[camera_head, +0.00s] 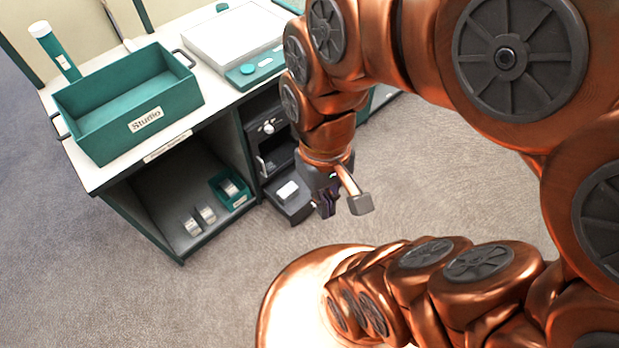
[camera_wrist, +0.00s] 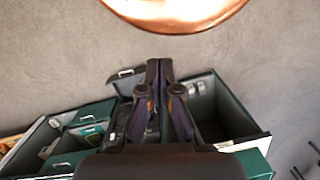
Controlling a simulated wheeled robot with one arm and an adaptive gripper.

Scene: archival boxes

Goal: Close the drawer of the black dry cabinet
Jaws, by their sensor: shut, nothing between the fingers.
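The black dry cabinet (camera_head: 268,128) stands in a bay under the worktop in the head view. Its low drawer (camera_head: 294,207) is pulled out toward the floor area, with a small white box in it (camera_head: 287,190). My gripper (camera_head: 325,207) is shut and empty, just right of the drawer's outer end; I cannot tell whether they touch. In the wrist view my gripper's fingers (camera_wrist: 152,72) are together and partly cover the cabinet area. The drawer's far side is hard to make out there.
An open shelf bay (camera_head: 165,192) left of the cabinet holds tape rolls and a small teal tray (camera_head: 231,190). A teal box labelled Studio (camera_head: 128,104) and a white flat device (camera_head: 235,38) stand on the worktop. The carpet (camera_head: 425,175) right of the drawer is clear.

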